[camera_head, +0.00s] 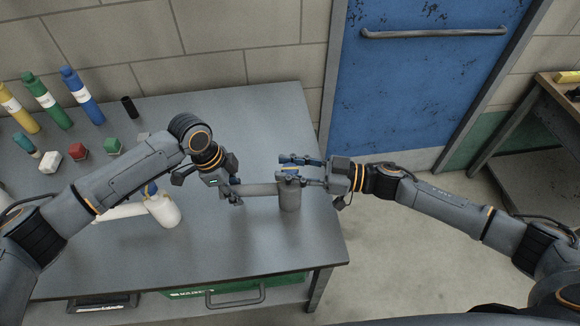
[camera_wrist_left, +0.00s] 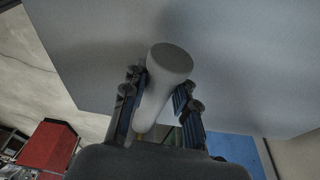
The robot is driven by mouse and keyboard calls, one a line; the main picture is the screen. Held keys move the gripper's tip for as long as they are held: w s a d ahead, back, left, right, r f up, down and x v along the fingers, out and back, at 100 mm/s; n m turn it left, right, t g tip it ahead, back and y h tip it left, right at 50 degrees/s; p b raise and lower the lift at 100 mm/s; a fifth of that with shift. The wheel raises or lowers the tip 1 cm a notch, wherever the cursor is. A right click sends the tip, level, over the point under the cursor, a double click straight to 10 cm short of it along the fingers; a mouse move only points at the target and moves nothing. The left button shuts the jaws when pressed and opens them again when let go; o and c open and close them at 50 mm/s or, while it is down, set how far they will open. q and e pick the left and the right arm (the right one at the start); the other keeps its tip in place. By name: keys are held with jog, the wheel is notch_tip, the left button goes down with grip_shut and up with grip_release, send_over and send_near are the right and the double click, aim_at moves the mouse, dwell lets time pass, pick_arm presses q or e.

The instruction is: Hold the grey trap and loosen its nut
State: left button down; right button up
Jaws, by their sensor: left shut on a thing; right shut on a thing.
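The grey trap (camera_head: 289,200) stands near the table's right edge, its side pipe (camera_head: 260,188) pointing left. My left gripper (camera_head: 235,188) is shut on that side pipe. In the left wrist view the grey pipe (camera_wrist_left: 168,75) lies between the two blue-padded fingers (camera_wrist_left: 155,112). My right gripper (camera_head: 282,168) comes in from the right and is shut on the blue nut (camera_head: 290,169) at the top of the grey trap. The fingers partly hide the nut.
A white trap (camera_head: 163,210) with a blue nut lies left of my left gripper. Bottles, including a blue one (camera_head: 82,94), and small blocks (camera_head: 81,147) stand at the table's back left. A green case (camera_head: 230,291) is below the table (camera_head: 250,120).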

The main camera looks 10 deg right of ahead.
jog(key=shift+s+t, duration=0.1)
jog(key=shift+t, duration=0.2)
jog(key=m+t+h, duration=0.2)
jog(key=m+t, duration=0.1)
jog(key=shift+a+t, duration=0.1)
jog(key=shift+t, duration=0.2)
jog(key=m+t+h, duration=0.4)
jog(key=shift+r+m+t+h, duration=0.1)
jog(key=shift+m+t+h, duration=0.75)
jog(key=shift+h, duration=0.5)
jog(key=shift+m+t+h, duration=0.75)
jog(key=shift+m+h, duration=0.2)
jog(key=shift+h, duration=0.4)
jog(key=shift+m+h, duration=0.3)
jog(key=shift+h, duration=0.1)
jog(key=o, duration=1.2)
